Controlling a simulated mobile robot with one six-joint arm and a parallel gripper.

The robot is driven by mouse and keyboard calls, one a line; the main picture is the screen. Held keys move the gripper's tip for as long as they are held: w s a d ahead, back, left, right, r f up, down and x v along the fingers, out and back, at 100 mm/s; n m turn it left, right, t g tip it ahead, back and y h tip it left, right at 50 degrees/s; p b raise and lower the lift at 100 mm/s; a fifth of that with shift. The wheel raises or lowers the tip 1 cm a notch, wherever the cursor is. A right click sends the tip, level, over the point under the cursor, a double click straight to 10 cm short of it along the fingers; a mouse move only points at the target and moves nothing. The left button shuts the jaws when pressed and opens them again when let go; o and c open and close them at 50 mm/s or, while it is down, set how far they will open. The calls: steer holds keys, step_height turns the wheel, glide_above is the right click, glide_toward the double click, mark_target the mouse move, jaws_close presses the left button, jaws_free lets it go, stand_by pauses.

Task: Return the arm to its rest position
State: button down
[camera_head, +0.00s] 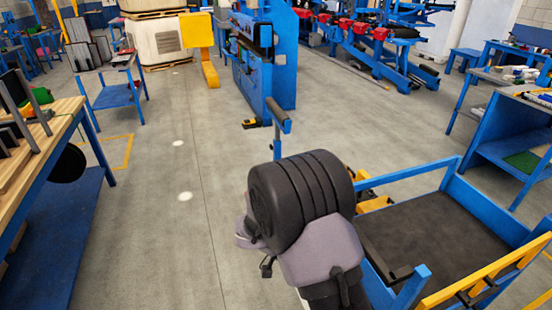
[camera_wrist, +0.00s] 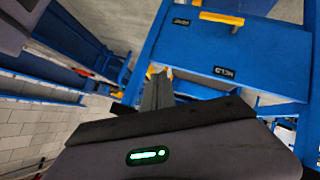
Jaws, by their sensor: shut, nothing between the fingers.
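My arm (camera_head: 305,215) shows in the head view at the lower middle, with a black ribbed joint and a grey link, held over the floor beside a blue cart. My gripper (camera_wrist: 157,92) shows in the wrist view as two dark grey fingers pressed together, with nothing between them. Its dark body with a green light fills the bottom of that view. The fingers cannot be made out in the head view.
The blue cart (camera_head: 452,166) with a dark deck and yellow rail is close on the right. A wooden-topped workbench (camera_head: 66,108) stands at left. A blue machine (camera_head: 253,75) stands ahead. The floor (camera_head: 150,245) at left-centre is clear. Blue labelled panels (camera_wrist: 270,62) fill the wrist view's upper right.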

steer(key=s+a+r+n+t+y, duration=0.3)
steer(key=s+r+y, duration=0.3)
steer(key=r, duration=0.5)
steer(key=s+a+r+n+t+y, duration=0.3)
steer(key=s+r+y, duration=0.3)
steer(key=s+r, duration=0.5)
steer(key=shift+n+t+y, duration=0.4)
steer(key=shift+n+t, duration=0.2)
steer(key=shift+n, duration=0.3)
steer(key=shift+s, duration=0.1)
